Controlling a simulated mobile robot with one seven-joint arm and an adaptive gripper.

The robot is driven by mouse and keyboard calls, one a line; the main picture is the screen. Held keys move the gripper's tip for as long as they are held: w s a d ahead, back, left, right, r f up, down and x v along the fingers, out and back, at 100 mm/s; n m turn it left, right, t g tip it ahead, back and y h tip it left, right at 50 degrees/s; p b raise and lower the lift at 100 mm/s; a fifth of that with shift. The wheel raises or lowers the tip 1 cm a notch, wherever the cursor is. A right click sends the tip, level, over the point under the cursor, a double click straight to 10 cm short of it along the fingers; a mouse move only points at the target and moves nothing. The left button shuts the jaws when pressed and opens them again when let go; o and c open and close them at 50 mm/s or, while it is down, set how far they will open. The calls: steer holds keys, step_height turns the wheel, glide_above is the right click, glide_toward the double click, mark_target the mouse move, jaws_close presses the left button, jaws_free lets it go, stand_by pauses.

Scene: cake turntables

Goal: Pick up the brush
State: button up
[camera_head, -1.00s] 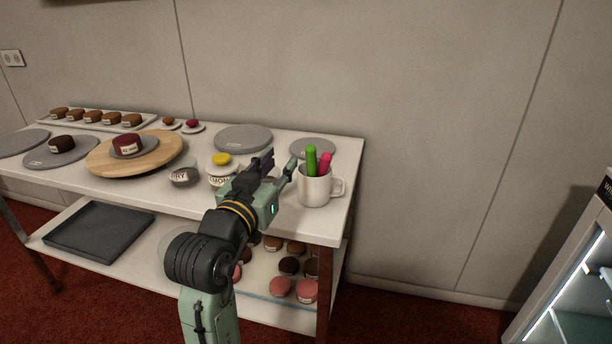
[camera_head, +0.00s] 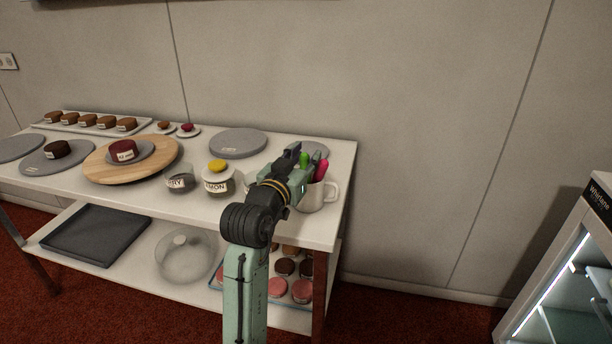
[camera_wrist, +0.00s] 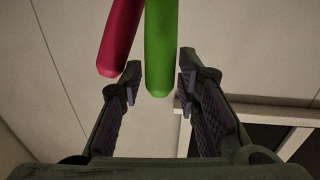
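Two rounded handles, one green (camera_head: 304,159) and one pink (camera_head: 321,170), stand in a white mug (camera_head: 318,199) at the table's right end. Their lower ends are hidden in the mug, so I cannot tell which is the brush. My gripper (camera_head: 306,156) is at the mug, partly covering it and the green handle. In the wrist view my gripper (camera_wrist: 158,82) is open, with the green handle (camera_wrist: 161,50) showing between its fingertips. The pink handle (camera_wrist: 119,38) is to the left, in line with the left finger. I cannot tell whether either finger touches a handle.
The white table (camera_head: 285,226) also holds a yellow-topped lemon jar (camera_head: 217,184), another jar (camera_head: 180,180), a wooden turntable (camera_head: 103,170) and grey discs (camera_head: 238,143). A glass dome (camera_head: 185,257) and dark tray (camera_head: 95,236) are on the lower shelf. A display case (camera_head: 570,285) stands right.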

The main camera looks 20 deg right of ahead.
steer(key=shift+c, duration=0.5)
jaws_close()
steer(key=shift+r, duration=0.1)
